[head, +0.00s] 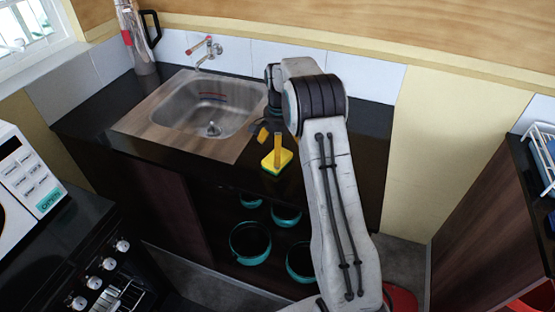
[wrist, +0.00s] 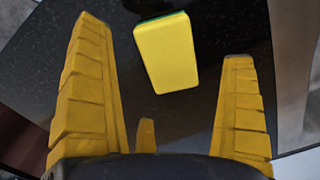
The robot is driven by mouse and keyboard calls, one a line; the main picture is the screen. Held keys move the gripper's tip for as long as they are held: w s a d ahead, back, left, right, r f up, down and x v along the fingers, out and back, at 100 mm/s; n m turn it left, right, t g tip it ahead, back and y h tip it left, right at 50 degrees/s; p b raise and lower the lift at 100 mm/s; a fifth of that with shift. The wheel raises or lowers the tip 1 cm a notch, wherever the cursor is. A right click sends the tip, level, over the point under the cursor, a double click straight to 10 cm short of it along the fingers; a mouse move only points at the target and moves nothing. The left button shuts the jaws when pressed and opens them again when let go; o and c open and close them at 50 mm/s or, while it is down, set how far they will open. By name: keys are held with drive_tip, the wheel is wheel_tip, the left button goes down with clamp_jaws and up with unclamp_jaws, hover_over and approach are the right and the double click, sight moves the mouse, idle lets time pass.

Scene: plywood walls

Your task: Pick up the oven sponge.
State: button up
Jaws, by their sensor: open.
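The sponge (head: 278,161) is yellow with a green underside. It lies on the dark counter to the right of the sink, near the counter's front edge. My gripper (head: 270,143) is over the counter just by the sponge, with its yellow fingers pointing down. In the wrist view, the sponge (wrist: 166,53) shows between the two spread fingers, towards their tips, with space on both sides. My gripper (wrist: 164,42) is open and holds nothing. One finger partly covers the sponge in the head view.
A steel sink (head: 209,103) with a tap (head: 206,50) is to the left. A glass jug (head: 139,45) stands at the back left. Teal pots (head: 250,242) sit on the shelf below. A white microwave (head: 25,180) and a stove (head: 100,270) are at the left front.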

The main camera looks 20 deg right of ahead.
drive_tip(key=shift+d+f+p, duration=0.15)
drive_tip(key=shift+f+p, duration=0.1)
drive_tip(key=shift+f, duration=0.9)
drive_tip(key=shift+d+f+p, duration=0.1)
drive_tip(key=shift+f+p, duration=0.1)
drive_tip(key=shift+f, duration=0.9)
drive_tip(key=shift+c, duration=0.5)
drive_tip(key=c, duration=0.7)
